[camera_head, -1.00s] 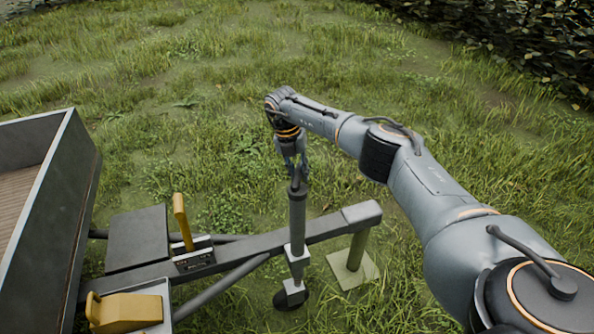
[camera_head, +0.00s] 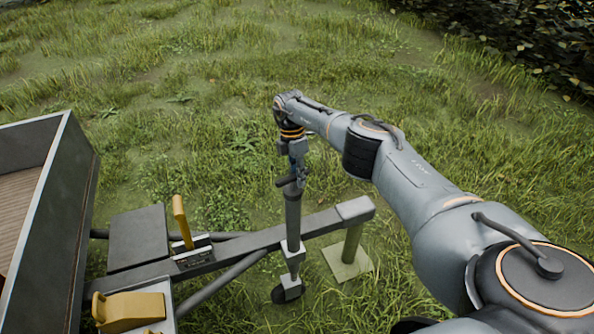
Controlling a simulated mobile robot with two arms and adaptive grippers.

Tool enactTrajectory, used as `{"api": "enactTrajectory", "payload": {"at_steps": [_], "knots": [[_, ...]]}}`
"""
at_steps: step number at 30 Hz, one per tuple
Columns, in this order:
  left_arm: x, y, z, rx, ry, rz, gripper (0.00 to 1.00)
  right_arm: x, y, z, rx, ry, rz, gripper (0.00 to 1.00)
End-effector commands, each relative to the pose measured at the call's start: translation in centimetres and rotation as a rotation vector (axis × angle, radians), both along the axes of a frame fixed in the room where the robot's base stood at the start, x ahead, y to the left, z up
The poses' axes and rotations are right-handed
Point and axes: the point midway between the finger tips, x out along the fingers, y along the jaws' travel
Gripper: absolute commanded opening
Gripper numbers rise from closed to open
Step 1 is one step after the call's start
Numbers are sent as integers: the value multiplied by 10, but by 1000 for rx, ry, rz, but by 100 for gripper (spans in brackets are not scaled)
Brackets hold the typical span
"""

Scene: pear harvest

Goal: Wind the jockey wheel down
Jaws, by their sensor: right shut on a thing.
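The jockey wheel's post (camera_head: 293,222) stands upright, clamped to the trailer's drawbar (camera_head: 237,248). Its small dark wheel (camera_head: 287,290) is at the bottom, close to the grass; I cannot tell whether it touches. My right gripper (camera_head: 294,172) points down at the top of the post and is shut on the crank handle (camera_head: 288,181), which shows as a dark bar sticking out to the left. The fingers partly hide the handle and the post's top. My left gripper is not in view.
A square-footed prop stand (camera_head: 348,262) is under the drawbar's front end. The trailer box (camera_head: 80,215) is at the left. A yellow lever (camera_head: 182,221) and a yellow block (camera_head: 130,312) are on the frame. Open grass (camera_head: 190,90) lies beyond.

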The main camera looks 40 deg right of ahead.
Motion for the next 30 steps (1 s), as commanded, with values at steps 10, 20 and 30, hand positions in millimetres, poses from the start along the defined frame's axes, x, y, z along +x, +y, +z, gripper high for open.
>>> {"api": "enactTrajectory", "payload": {"at_steps": [10, 20, 30], "knots": [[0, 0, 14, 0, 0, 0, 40, -1, 0, 3, 0, -5, -147, 0], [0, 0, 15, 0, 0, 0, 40, -1, 0, 2, 0, -6, -176, 0], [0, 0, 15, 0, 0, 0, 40, -1, 0, 2, 0, -5, -175, 41]]}}
